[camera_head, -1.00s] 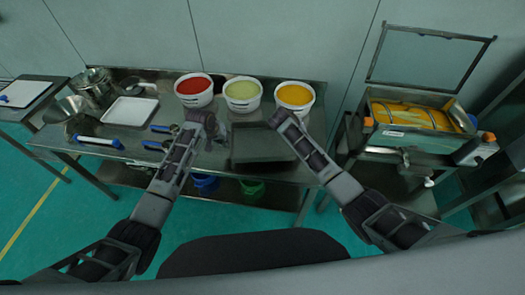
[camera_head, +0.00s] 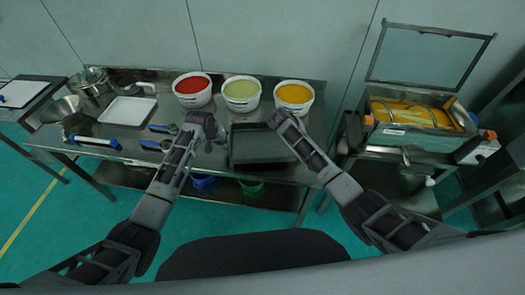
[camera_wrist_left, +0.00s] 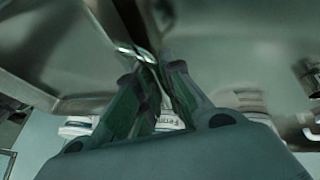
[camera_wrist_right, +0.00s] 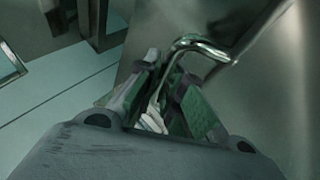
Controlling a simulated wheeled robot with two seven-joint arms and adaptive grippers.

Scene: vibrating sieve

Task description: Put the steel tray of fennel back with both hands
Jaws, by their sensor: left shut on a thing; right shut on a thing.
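The steel tray (camera_head: 262,157) is a dark, rectangular metal tray at the front middle of the steel table in the head view. My left gripper (camera_head: 214,132) is at its left end and my right gripper (camera_head: 276,120) is at its right end. In the left wrist view, the left fingers (camera_wrist_left: 152,72) are closed at a shiny metal handle. In the right wrist view, the right fingers (camera_wrist_right: 172,75) are closed on a bent metal handle (camera_wrist_right: 200,45). I cannot make out fennel in the tray, nor whether its underside touches the table.
Tubs of red (camera_head: 192,88), pale green (camera_head: 241,93) and orange (camera_head: 294,96) stuff stand behind the tray. A white tray (camera_head: 128,111), a steel pot (camera_head: 88,80) and blue-handled tools (camera_head: 95,142) lie left. The sieve machine (camera_head: 415,125) with raised lid stands right.

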